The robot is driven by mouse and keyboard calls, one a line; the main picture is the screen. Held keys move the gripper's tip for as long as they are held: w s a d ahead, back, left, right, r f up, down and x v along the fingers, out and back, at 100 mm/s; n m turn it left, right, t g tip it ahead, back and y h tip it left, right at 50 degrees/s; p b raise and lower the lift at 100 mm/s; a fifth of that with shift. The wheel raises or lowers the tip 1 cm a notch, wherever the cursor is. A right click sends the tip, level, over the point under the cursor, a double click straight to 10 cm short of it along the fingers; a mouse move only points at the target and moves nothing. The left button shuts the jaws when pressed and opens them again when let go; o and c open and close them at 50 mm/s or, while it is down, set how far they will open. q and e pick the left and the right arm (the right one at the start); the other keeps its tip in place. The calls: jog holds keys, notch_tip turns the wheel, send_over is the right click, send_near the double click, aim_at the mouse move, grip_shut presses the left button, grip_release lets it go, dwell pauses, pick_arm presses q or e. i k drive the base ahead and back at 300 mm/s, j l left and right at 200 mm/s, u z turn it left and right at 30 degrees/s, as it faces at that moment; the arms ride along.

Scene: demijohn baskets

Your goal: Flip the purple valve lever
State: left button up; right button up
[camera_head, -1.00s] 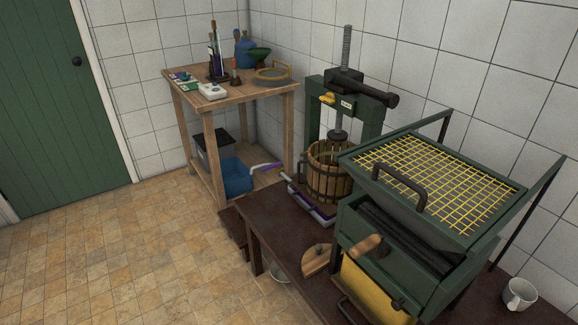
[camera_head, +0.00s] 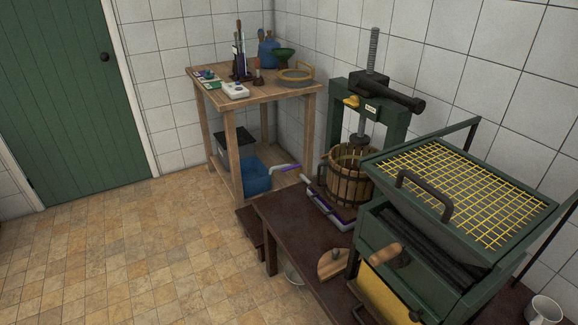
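No lever stands out clearly as the purple valve lever. A thin pale spout with a purple end (camera_head: 294,166) shows beside the blue tub, left of the wooden basket press (camera_head: 348,176). A purple-toned edge runs along the tray (camera_head: 328,212) under the press basket. Both are too small to tell whether either carries a lever. Neither of my grippers is in view.
A green mill with a yellow grid (camera_head: 455,190) stands on the dark bench (camera_head: 295,235) at the right. A white mug (camera_head: 544,311) is at its far right. A wooden table (camera_head: 258,95) holds bottles and tools. Tiled floor at left is clear.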

aim_at(298, 166)
jog(key=i+j+z, duration=0.15)
jog(key=z, duration=0.25)
jog(key=i+j+z, duration=0.1)
jog(key=j+z, duration=0.35)
jog(key=i+j, duration=0.15)
jog(key=j, duration=0.35)
jog(key=i+j+z, duration=0.15)
jog(key=j, duration=0.35)
jog(key=i+j, duration=0.15)
jog(key=j, duration=0.35)
jog(key=i+j+z, duration=0.15)
jog(key=j, duration=0.85)
jog(key=i+j+z, duration=0.15)
jog(key=j, duration=0.35)
